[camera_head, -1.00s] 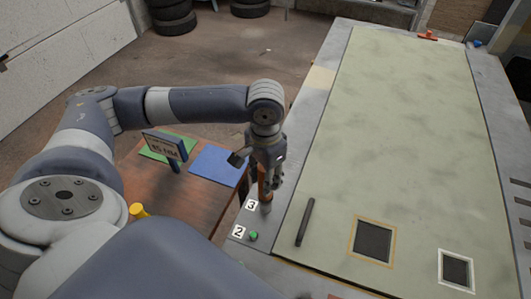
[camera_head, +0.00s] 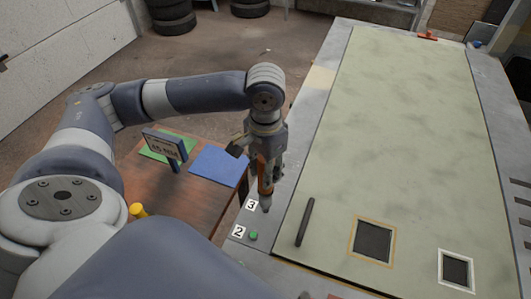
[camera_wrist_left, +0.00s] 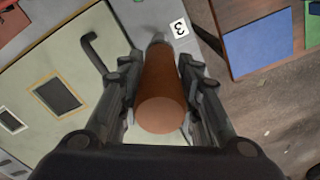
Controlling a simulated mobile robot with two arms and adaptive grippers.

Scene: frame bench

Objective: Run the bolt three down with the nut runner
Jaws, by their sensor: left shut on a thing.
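The nut runner (camera_head: 265,180) has an orange body and a grey nose. My left gripper (camera_head: 265,167) is shut on it and holds it nose down. The nose points at the bench's near left edge, right beside the label 3 (camera_head: 252,204). In the left wrist view the nut runner (camera_wrist_left: 163,85) lies between both fingers, its nose near the label 3 (camera_wrist_left: 179,28). Bolt three itself is hidden at the nose, so I cannot tell whether the nose touches it. My right gripper is not in view.
A green-topped bolt (camera_head: 253,236) stands beside the label 2 (camera_head: 238,232). A black handle (camera_head: 305,222) stands on the pale green panel (camera_head: 400,120), right of the tool. A wooden side table (camera_head: 185,210) carries a blue mat (camera_head: 218,165), a green mat and a small sign (camera_head: 165,147).

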